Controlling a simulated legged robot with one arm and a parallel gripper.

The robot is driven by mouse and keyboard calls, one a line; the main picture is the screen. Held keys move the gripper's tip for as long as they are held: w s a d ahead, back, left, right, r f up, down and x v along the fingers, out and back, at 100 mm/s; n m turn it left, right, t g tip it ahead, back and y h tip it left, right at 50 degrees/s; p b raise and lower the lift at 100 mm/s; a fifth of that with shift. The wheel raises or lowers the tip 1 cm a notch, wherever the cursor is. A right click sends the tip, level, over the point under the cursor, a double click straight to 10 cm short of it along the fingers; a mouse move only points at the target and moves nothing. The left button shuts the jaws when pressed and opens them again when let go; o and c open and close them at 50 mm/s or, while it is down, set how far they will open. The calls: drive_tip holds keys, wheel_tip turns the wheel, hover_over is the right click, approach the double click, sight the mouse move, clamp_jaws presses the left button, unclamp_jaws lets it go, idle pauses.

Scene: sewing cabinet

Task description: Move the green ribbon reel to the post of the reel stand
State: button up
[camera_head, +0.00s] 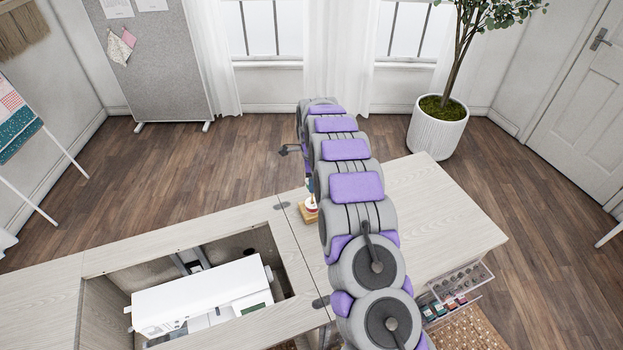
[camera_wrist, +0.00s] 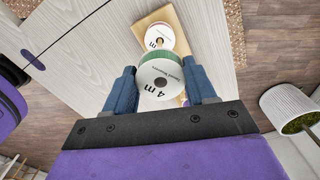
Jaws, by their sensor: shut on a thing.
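In the wrist view my gripper (camera_wrist: 159,70) has its two blue fingers shut on the sides of the green ribbon reel (camera_wrist: 158,80). The reel's white "4 m" face is toward the camera, and green shows along its rim. The wooden reel stand (camera_wrist: 147,24) lies beyond it on the table, partly hidden by the held reel. Another white-faced reel (camera_wrist: 160,37) sits at the stand's far end. The held reel overlaps the stand's near part in view; its height above it and the post cannot be seen. In the head view the stand (camera_head: 309,217) shows beside my arm, which mostly hides my gripper.
The pale wooden table (camera_head: 430,205) is mostly clear right of my arm. At left, a white sewing machine (camera_head: 200,292) sits in the cabinet opening. A clear drawer (camera_head: 455,290) with small items juts from the right front. A potted plant (camera_head: 437,130) stands beyond the table.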

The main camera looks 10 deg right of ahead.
drive_tip(key=shift+f, duration=0.25)
drive_tip(key=shift+a+f, duration=0.2)
drive_tip(key=shift+f, duration=0.15)
drive_tip(key=shift+f, duration=0.35)
drive_tip(key=shift+p, duration=0.4)
drive_tip(key=shift+f, duration=1.4)
idle(0.3)
drive_tip(key=o, duration=1.1)
